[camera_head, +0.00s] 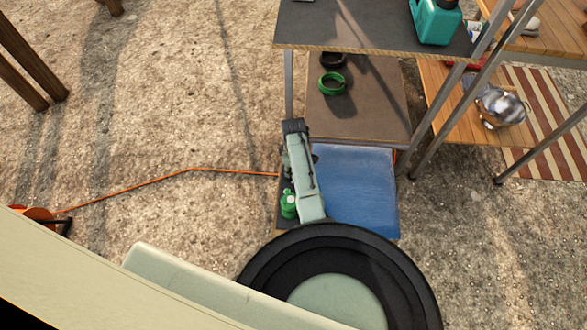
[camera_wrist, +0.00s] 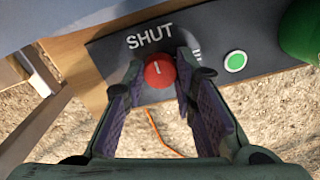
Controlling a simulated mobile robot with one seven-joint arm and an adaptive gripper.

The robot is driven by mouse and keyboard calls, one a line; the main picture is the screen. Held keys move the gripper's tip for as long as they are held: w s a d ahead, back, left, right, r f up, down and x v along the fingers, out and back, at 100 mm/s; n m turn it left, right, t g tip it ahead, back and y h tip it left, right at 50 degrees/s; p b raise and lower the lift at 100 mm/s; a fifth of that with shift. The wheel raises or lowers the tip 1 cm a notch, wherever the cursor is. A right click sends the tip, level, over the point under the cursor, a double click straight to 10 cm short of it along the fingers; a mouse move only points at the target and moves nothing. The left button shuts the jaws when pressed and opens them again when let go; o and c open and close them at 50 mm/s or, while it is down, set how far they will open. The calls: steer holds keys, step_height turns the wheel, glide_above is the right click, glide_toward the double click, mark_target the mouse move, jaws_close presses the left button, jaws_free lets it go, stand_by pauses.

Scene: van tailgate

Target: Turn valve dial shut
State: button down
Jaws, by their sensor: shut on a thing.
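In the wrist view the valve dial (camera_wrist: 159,74) is a round red knob with a short white mark near its middle. The mark runs roughly up and down in the picture. The dial sits on a dark panel (camera_wrist: 208,44), just below the white word SHUT (camera_wrist: 149,37). My gripper (camera_wrist: 160,69) has one finger on each side of the dial and is shut on it. The finger pads hide parts of its sides. In the head view my arm reaches over the panel, and I cannot make out the dial or fingertips there.
A green round button (camera_wrist: 235,61) and a larger green object (camera_wrist: 300,32) are on the panel's right. A blue surface (camera_head: 355,190) lies right of my arm. A metal-legged table (camera_head: 370,30) stands beyond. An orange cable (camera_head: 150,182) crosses the ground at left.

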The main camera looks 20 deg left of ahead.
steer(key=c, duration=1.3)
jaws_free()
steer(key=shift+r, duration=0.1)
step_height(320, 180, up, 12)
